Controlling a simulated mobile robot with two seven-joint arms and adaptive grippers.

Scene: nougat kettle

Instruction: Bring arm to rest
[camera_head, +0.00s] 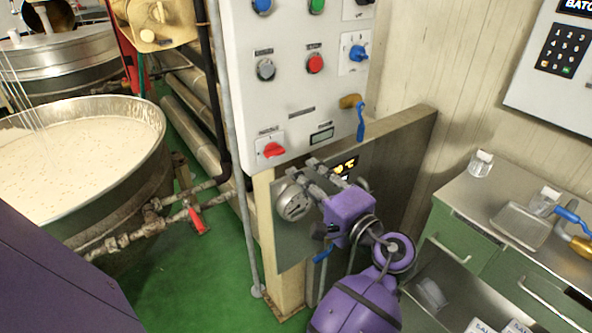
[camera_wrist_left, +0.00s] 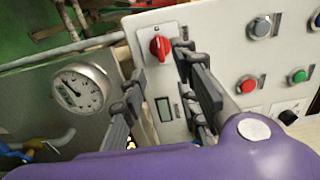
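My left gripper (camera_head: 312,174) is in front of the lower control panel, with its purple wrist and arm below and to the right. In the left wrist view, the two grey fingers of the left gripper (camera_wrist_left: 158,66) stand apart with nothing between them. Beyond the fingers are a red rotary switch (camera_wrist_left: 160,46) and a small display window (camera_wrist_left: 164,108). A round dial gauge (camera_wrist_left: 80,90) is to their left. In the head view the gauge (camera_head: 291,202) is partly hidden by the gripper. My right gripper is not in view.
The upright control panel (camera_head: 290,105) carries several buttons and a blue-handled valve (camera_head: 360,118). A large kettle of pale mix (camera_head: 75,165) stands left, with a red-handled pipe valve (camera_head: 197,221). A steel-topped green cabinet (camera_head: 470,195) stands right. Green floor (camera_head: 205,275) is open between.

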